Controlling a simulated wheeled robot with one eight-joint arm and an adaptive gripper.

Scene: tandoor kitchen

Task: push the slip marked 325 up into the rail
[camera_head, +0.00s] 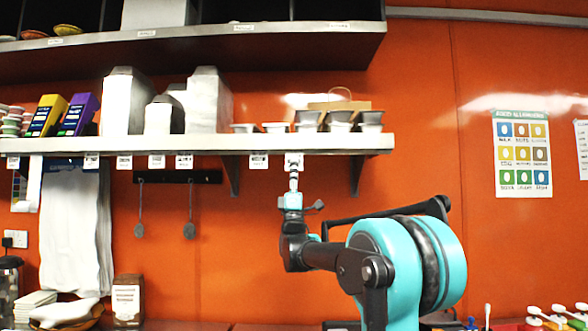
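The shelf's front edge carries a rail (215,145) with several small white slips hanging along it. One white slip (293,160) stands at the tip of my gripper (294,179), right at the rail's lower edge. Its printing is too small to read, so I cannot confirm 325. My gripper points straight up below the rail, its narrow fingers together at the slip's lower end. Whether the slip's top edge is inside the rail cannot be told. Another slip (258,162) hangs just to the left.
White containers (205,100) and several small tubs (340,122) stand on the shelf. Shelf brackets (233,176) flank my gripper. Two utensils (189,215) hang from a black strip at left. The orange wall (420,150) to the right is clear up to a poster (522,154).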

